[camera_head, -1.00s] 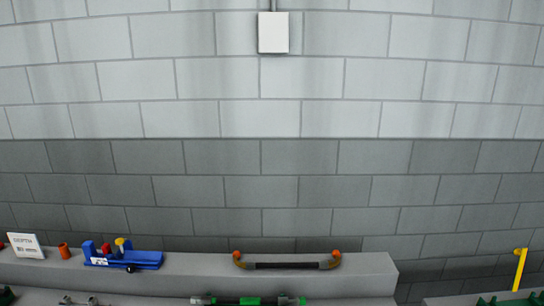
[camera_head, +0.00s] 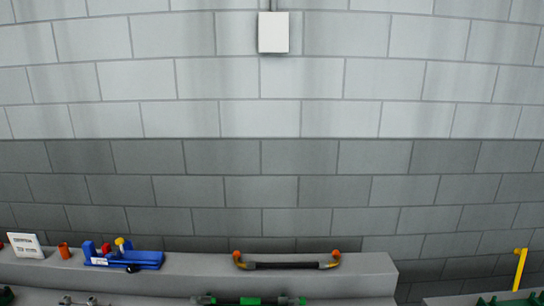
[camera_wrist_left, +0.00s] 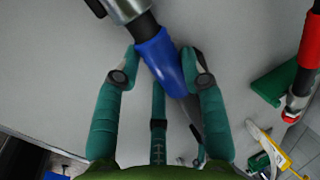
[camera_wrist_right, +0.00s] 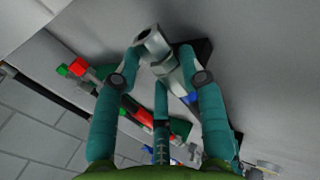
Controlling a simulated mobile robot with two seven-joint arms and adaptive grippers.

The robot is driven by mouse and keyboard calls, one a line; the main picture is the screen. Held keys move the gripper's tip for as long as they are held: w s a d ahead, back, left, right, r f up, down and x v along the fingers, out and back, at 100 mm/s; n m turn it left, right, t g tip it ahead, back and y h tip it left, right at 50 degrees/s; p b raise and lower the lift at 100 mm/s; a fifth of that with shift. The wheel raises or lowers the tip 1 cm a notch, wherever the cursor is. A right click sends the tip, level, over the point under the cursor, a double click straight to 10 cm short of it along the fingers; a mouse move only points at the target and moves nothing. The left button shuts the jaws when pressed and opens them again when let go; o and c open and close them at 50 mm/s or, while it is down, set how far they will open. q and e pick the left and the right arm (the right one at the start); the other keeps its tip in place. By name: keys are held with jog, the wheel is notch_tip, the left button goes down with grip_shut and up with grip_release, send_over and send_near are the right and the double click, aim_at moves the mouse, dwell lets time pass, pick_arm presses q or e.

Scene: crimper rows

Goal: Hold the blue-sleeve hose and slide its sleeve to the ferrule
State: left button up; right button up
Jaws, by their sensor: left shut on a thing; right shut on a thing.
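In the left wrist view a blue sleeve (camera_wrist_left: 165,62) sits around a black hose (camera_wrist_left: 146,26). My left gripper (camera_wrist_left: 160,57) is shut on the blue sleeve. A silver ferrule (camera_wrist_left: 126,8) is at the top edge, with a short bare length of black hose between it and the sleeve. In the right wrist view my right gripper (camera_wrist_right: 163,62) is shut on a silver metal end piece (camera_wrist_right: 150,43). A bit of blue (camera_wrist_right: 190,98) shows behind its right finger. Neither gripper shows in the head view.
In the head view a blue fixture (camera_head: 135,258), an orange cup (camera_head: 64,250) and a white display card (camera_head: 26,245) stand on a grey ledge (camera_head: 205,265). A black hose with orange ends (camera_head: 285,265) lies there too. A yellow post (camera_head: 520,268) stands right.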

pick_arm(q)
jog(key=shift+a+f, duration=0.1)
jog(key=shift+a, duration=0.9)
pick_arm(e)
jog(key=shift+s+f, duration=0.2)
pick_arm(q)
jog(key=o, duration=1.1)
jog(key=shift+o, duration=0.2)
jog(key=shift+d, duration=0.1)
jog(key=shift+r, duration=0.2)
pick_arm(e)
jog(key=shift+s, duration=0.1)
pick_arm(q)
jog(key=v, duration=1.1)
jog(key=shift+s+r, duration=0.25)
jog(key=shift+r, duration=0.1)
